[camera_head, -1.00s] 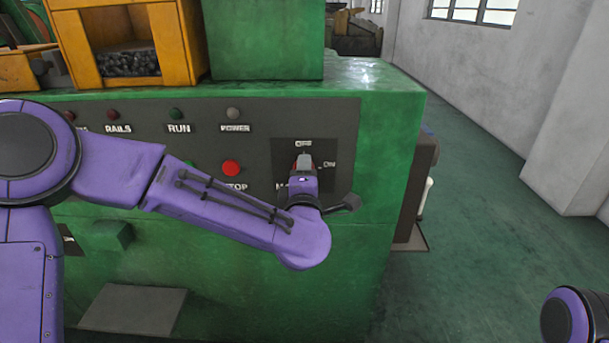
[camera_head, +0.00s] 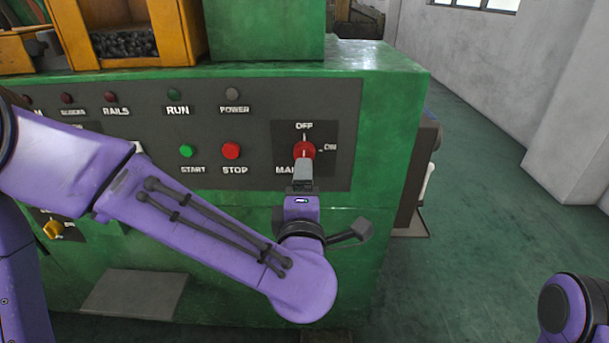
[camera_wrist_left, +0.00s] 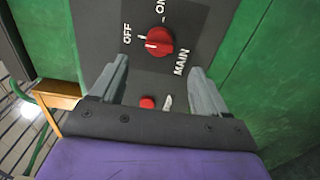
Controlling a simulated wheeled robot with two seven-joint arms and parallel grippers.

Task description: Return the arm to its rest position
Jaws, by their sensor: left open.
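My left arm comes in from the left of the head view, and its gripper (camera_head: 303,172) is just below the red MAIN switch knob (camera_head: 304,151) on the green machine's panel. In the left wrist view the gripper (camera_wrist_left: 160,88) has its two grey fingers spread apart with nothing between them. The red knob (camera_wrist_left: 159,41) shows beyond the fingertips, clear of them, with its white mark towards OFF. My right gripper is not in view; only a purple part of my right arm shows at the lower right of the head view.
The grey panel (camera_head: 260,178) also carries a green START button (camera_head: 186,151), a red STOP button (camera_head: 231,151) and several lamps. A yellow knob (camera_head: 53,230) is at the lower left. Green floor (camera_head: 480,240) lies open to the right of the machine.

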